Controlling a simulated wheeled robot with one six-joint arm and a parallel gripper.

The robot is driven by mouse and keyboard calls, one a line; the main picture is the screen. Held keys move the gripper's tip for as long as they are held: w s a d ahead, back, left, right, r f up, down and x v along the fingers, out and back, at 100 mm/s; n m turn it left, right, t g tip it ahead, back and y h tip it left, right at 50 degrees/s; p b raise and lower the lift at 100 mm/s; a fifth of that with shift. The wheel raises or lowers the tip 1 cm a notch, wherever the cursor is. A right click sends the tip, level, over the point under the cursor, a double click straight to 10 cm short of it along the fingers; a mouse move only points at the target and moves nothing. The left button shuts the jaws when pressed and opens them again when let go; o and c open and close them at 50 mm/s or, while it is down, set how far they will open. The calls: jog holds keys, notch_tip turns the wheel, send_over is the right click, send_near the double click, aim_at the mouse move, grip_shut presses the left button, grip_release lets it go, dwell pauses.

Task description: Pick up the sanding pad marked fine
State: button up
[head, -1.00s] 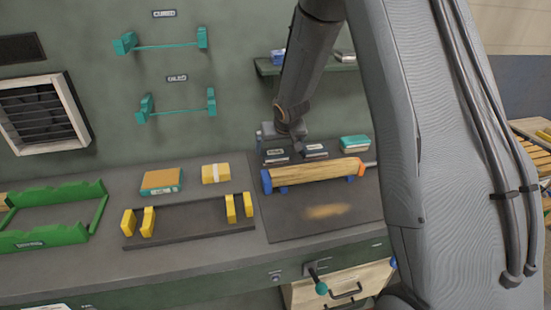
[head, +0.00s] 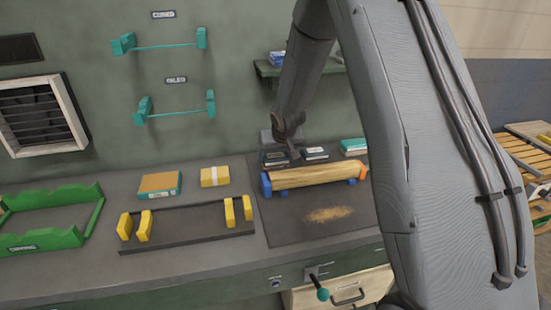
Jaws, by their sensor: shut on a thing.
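A row of sanding pads stands at the back of the bench, behind the turned wood piece. The left dark pad (head: 275,158) is under my gripper (head: 283,150). A second dark pad (head: 316,153) with a pale label is just to its right. A teal-topped pad (head: 354,146) is farther right, partly hidden by my arm. The labels are too small to read, so I cannot tell which is marked fine. My gripper points down and is shut on the left dark pad; its fingertips are small and partly hidden.
The wood piece (head: 318,175) lies in blue and orange holders in front of the pads. A dust patch (head: 329,214) is on the dark mat (head: 290,232). A black rack (head: 185,241) with yellow posts and a green rack (head: 45,240) stand left.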

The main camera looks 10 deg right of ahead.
aim_at(276, 157)
jog(key=shift+r, duration=0.15)
notch_tip(276, 157, up, 7)
jog(key=p, duration=0.9)
jog(key=shift+r+p, duration=0.2)
jog(key=shift+p, duration=0.2)
jog(key=shift+r, duration=1.2)
jog(key=shift+o, duration=1.4)
jog(key=shift+c, duration=0.7)
